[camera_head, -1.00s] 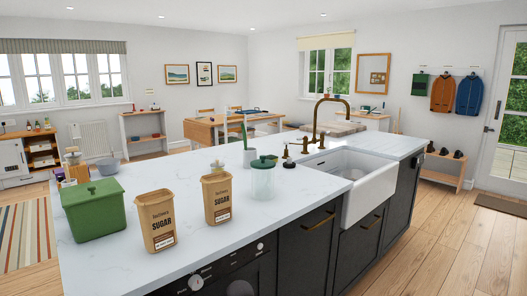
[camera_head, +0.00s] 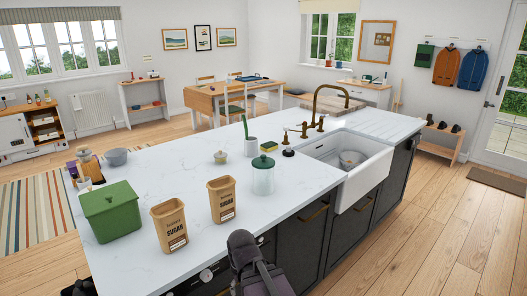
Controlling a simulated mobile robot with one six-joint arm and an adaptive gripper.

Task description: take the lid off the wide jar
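A wide clear glass jar (camera_head: 263,183) stands upright on the white island worktop. Its dark green lid (camera_head: 263,162) with a small knob sits on top of it. The jar looks empty. Dark parts of my arm show at the bottom edge, in front of the island and below the jar. No fingertips of my gripper can be made out.
Two brown sugar containers (camera_head: 169,226) (camera_head: 222,200) and a green lidded box (camera_head: 111,212) stand left of the jar. The white sink (camera_head: 365,190) is right.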

